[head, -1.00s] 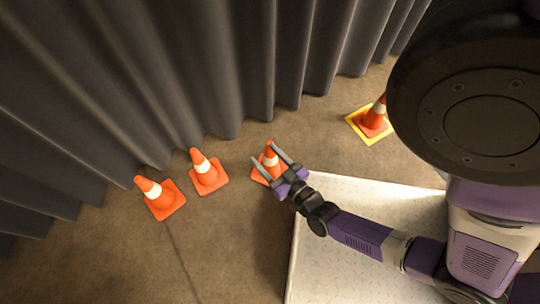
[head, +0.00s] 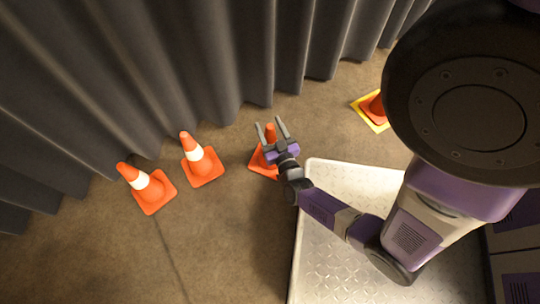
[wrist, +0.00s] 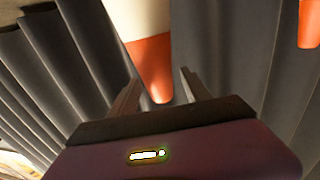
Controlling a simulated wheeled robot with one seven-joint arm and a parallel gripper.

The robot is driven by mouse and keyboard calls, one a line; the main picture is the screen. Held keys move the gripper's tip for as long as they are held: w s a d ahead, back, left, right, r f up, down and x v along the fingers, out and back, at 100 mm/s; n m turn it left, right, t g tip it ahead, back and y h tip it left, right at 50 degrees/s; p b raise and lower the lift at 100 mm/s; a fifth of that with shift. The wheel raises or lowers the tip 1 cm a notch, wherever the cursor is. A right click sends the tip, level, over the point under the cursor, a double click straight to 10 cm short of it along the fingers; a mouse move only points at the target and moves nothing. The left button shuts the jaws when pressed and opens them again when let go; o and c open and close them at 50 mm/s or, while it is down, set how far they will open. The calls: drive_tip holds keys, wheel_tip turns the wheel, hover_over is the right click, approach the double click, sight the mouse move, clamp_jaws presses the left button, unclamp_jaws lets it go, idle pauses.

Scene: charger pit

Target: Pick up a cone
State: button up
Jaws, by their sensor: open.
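Several orange cones with white bands stand on the brown floor. The nearest cone (head: 258,161) is partly hidden under my gripper (head: 271,128), whose two fingers are open above it. In the wrist view the tip of this cone (wrist: 153,68) shows between the open fingers (wrist: 158,97), with its white band beyond. I cannot tell whether the fingers touch it. A second cone (head: 201,165) and a third cone (head: 147,188) stand to the left. Another cone (head: 374,108) stands on a yellow square (head: 360,111) at the right, partly hidden by my body.
A grey pleated curtain (head: 190,60) runs along the back, close behind the cones. Part of another orange cone (wrist: 309,22) shows at the wrist view's top right corner. Bare floor (head: 225,235) lies in front of the left cones.

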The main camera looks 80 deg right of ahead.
drive_tip(key=shift+x, duration=1.2)
clamp_jaws()
idle(0.5)
